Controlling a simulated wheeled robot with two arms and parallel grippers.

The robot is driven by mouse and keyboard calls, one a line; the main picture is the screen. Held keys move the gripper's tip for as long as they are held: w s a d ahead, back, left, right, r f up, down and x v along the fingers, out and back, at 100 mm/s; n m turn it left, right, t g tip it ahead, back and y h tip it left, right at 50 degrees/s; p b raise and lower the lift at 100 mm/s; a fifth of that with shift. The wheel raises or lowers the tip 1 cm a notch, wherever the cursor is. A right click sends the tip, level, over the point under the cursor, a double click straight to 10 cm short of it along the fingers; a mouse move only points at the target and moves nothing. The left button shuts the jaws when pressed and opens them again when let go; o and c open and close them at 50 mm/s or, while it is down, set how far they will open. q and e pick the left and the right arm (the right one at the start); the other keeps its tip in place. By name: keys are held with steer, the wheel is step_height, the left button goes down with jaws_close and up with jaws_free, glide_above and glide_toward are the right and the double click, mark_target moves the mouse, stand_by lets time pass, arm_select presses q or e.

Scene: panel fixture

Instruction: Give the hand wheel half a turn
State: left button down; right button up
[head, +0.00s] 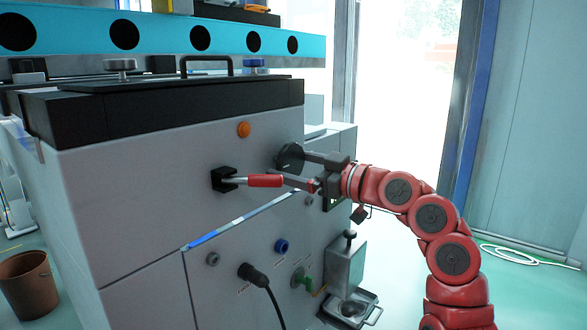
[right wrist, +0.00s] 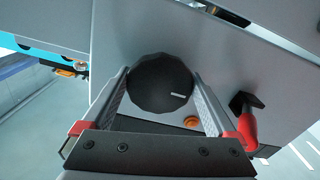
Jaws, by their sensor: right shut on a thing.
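The hand wheel (head: 290,157) is a dark round disc on the grey panel's right part. In the right wrist view the wheel (right wrist: 160,82) fills the space between the fingers, with a small white mark on its face at lower right. My right gripper (head: 297,168) reaches in from the right and is shut on the wheel, one finger on each side of it. The fingers also show in the right wrist view (right wrist: 163,98). My left gripper is not in view.
A lever with a red handle (head: 265,181) juts out close to my right gripper's lower finger. An orange button (head: 244,130) is up and left of the wheel. Below are a blue knob (head: 282,246), a black plug with a cable (head: 253,275) and a green valve (head: 302,279).

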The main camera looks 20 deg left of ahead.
steer(key=shift+f, duration=0.1)
stand_by(0.3)
steer(key=o, duration=1)
steer(key=v, duration=1.7)
steer(key=shift+d+p, duration=0.15)
steer(key=shift+p, duration=0.15)
